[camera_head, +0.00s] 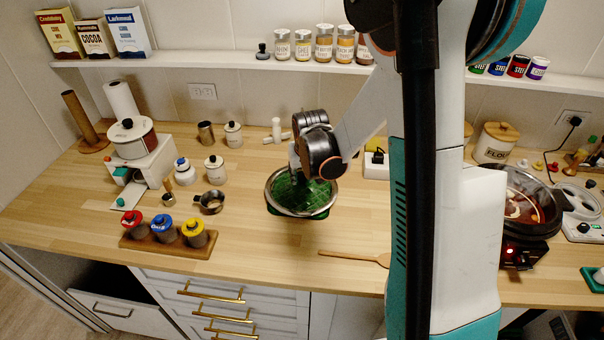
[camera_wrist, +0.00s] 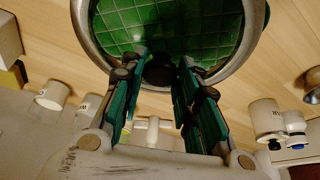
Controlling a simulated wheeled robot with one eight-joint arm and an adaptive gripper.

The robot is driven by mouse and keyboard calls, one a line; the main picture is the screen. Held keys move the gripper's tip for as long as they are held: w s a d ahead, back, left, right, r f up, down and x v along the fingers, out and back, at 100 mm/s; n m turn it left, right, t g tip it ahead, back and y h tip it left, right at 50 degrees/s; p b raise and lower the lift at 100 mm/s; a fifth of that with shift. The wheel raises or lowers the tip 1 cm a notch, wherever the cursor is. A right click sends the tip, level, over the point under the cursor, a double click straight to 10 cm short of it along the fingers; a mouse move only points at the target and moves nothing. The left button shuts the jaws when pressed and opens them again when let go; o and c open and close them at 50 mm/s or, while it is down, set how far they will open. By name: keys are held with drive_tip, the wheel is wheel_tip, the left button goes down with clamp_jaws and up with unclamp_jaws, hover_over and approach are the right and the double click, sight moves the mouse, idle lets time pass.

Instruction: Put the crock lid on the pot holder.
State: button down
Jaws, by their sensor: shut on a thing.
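The crock lid (camera_head: 269,194) is a clear glass disc with a metal rim and a black knob. My gripper (camera_wrist: 160,76) is shut on its knob, with one finger on each side. The lid's rim (camera_wrist: 84,32) fills the top of the wrist view. The green quilted pot holder (camera_head: 320,214) lies on the counter directly under the lid and shows through the glass; it also shows through it in the wrist view (camera_wrist: 165,22). The lid looks roughly level over the pot holder. I cannot tell whether they touch. My gripper hides part of the lid in the head view.
A cooker (camera_head: 520,250) with food in its pot stands at the right. A wooden spoon (camera_head: 350,256) lies in front of the lid. A wooden rack (camera_head: 165,245) with colour-lidded jars, a small metal cup (camera_head: 210,203) and canisters stand to the left. The counter around the pot holder is clear.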

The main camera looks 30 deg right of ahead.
drive_tip(key=shift+f, duration=0.15)
drive_tip(key=c, duration=1.2)
unclamp_jaws()
drive_tip(key=p+v, duration=0.3)
drive_tip(key=v, duration=0.9)
